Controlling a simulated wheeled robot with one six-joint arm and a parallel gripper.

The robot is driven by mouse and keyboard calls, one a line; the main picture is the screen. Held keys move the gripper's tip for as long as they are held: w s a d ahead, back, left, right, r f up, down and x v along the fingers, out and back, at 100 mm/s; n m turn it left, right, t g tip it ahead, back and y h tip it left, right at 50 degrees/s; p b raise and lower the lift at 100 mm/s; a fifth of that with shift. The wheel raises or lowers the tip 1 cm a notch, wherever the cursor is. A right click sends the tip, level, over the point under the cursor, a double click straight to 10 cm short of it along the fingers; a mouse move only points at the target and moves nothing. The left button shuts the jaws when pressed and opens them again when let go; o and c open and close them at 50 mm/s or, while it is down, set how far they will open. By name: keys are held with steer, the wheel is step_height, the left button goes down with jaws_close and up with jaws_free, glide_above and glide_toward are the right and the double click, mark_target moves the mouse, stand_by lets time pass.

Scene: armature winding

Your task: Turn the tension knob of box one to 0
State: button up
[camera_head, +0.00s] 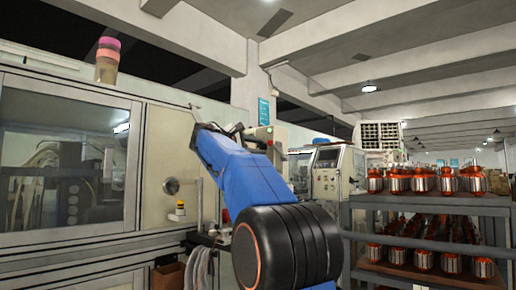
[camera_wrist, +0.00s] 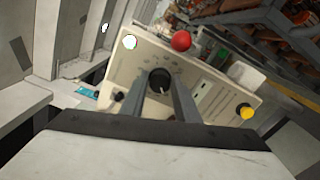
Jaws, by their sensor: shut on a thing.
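In the wrist view, the tension box (camera_wrist: 212,88) shows as a tilted beige panel. The black tension knob (camera_wrist: 160,80) is near its middle, with small scale marks around it. My gripper (camera_wrist: 161,88) has one finger on each side of this knob and is shut on it. A pale pointer mark shows on the knob, but the scale figures are too small to read. In the head view, the box (camera_head: 265,134) is beyond my blue arm, which hides its knob and most of my gripper.
The panel also carries a red button (camera_wrist: 181,41), a white round part (camera_wrist: 130,41), a yellow knob (camera_wrist: 246,112) and a small black knob (camera_wrist: 118,97). A machine (camera_head: 165,140) stands left; a shelf (camera_head: 430,200) of copper-wound armatures stands right.

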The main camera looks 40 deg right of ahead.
steer(key=shift+f, duration=0.1)
stand_by(0.3)
steer(key=o, duration=1)
steer(key=shift+w, duration=0.1)
steer(key=shift+o, duration=0.2)
steer(key=s+a, duration=0.1)
steer(key=a, duration=1.6)
steer(key=shift+s+a, duration=0.2)
steer(key=shift+s, duration=0.05)
steer(key=s+a+f+n+t+y, duration=0.1)
steer(key=s+f+y, duration=0.1)
steer(key=f, duration=0.5)
steer(key=s+a+f+t+y, duration=0.1)
steer(key=s+f+t+y, duration=0.15)
steer(key=f, duration=0.55)
steer(key=s+a+f+m+y, duration=0.2)
steer(key=s+a+f+y, duration=0.2)
steer(key=f, duration=1.1)
steer(key=s+a+f+m+y, duration=0.1)
steer(key=s+a+f+y, duration=0.4)
steer(key=s+a+f, duration=0.5)
steer(key=s+a+f+m+y, duration=0.2)
steer(key=s+a+f, duration=0.6)
steer(key=f, duration=1.4)
steer(key=shift+s+m+y, duration=0.3)
steer(key=shift+s+y, duration=0.6)
steer(key=shift+y, duration=0.35)
